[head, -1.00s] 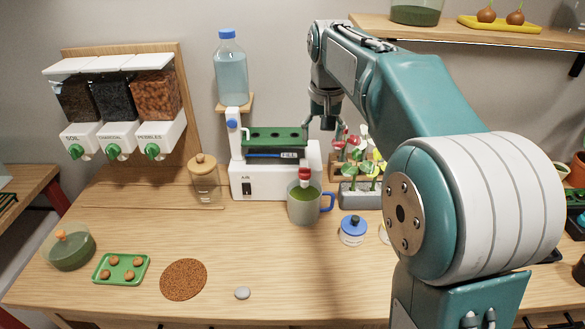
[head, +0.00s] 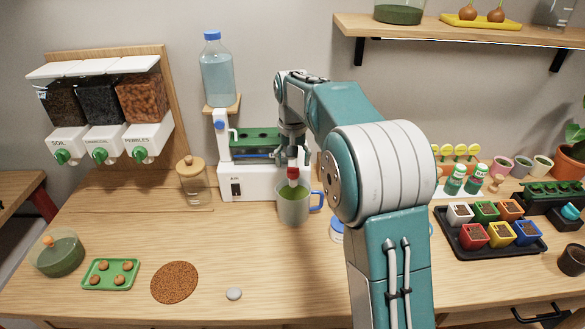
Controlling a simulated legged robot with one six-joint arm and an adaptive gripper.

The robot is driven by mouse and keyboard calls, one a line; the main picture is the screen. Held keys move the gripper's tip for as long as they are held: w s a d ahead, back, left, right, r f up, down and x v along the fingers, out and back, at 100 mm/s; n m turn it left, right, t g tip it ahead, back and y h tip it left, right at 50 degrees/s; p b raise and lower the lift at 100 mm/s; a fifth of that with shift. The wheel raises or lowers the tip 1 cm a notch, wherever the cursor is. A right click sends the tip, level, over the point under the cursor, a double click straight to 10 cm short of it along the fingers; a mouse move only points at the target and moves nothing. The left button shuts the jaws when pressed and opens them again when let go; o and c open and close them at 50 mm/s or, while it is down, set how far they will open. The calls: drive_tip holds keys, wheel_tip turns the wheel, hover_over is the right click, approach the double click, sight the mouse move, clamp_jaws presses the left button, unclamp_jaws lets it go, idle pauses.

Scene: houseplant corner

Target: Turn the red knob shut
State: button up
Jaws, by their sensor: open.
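The red knob (head: 293,173) sits at the front of the white machine (head: 262,184), on a pale spout above a grey mug (head: 293,208). The mug has a blue handle and holds green liquid. My gripper (head: 292,157) points down just above the knob, in front of the machine's right part. It is open, and its fingers are small and dark here. I cannot tell whether they touch the knob. My arm hides part of the machine's right side and the table behind it.
A bottle of blue liquid (head: 217,72) stands on the machine's left post. A corked jar (head: 193,184) stands left of the machine. A blue-lidded jar (head: 337,231) is partly behind my arm. The table's front left holds a brown round mat (head: 175,282) and a grey stone (head: 234,294).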

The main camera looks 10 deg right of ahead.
sight(293, 171)
drive_tip(key=shift+f, duration=1.25)
clamp_jaws()
